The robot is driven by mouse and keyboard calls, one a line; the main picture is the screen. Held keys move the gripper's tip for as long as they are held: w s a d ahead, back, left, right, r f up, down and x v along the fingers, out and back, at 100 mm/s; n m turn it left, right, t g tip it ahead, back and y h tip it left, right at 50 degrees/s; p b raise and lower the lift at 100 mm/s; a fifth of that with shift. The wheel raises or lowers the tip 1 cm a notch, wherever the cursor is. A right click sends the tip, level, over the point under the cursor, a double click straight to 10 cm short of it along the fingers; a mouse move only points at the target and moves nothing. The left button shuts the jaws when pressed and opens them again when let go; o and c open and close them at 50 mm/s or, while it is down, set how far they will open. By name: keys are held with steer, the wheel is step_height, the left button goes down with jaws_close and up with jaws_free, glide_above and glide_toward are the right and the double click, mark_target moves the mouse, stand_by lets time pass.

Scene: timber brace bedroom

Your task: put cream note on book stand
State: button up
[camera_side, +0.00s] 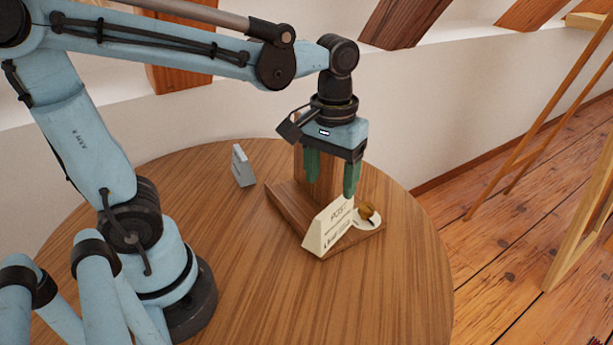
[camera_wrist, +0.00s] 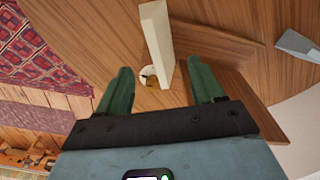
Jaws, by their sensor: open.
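The cream note (camera_side: 327,228), a pale wedge-shaped card with dark print, stands upright with a lean at the front of the wooden book stand (camera_side: 284,206). Its lower edge appears to rest on the stand's base. In the wrist view the note (camera_wrist: 156,38) shows nearly edge-on, with the book stand (camera_wrist: 222,46) beside it. My gripper (camera_side: 330,188) points down above the stand, behind and above the note. Its green fingers are apart with nothing held between them. In the wrist view the note lies beyond the open fingertips (camera_wrist: 160,66).
A small grey block (camera_side: 242,166) stands on the round wooden table (camera_side: 260,285), left of the stand. The table's front is clear.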

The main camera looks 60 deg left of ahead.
steer(key=shift+r, duration=1.25)
steer(key=a+f+m+t, duration=0.1)
steer(key=t, duration=0.1)
steer(key=a+f+m+t, duration=0.1)
steer(key=m+t, duration=0.1)
steer(key=s+f+m+t, duration=0.1)
steer(key=t, duration=0.2)
steer(key=shift+a+m, duration=0.3)
steer(key=shift+a, duration=0.1)
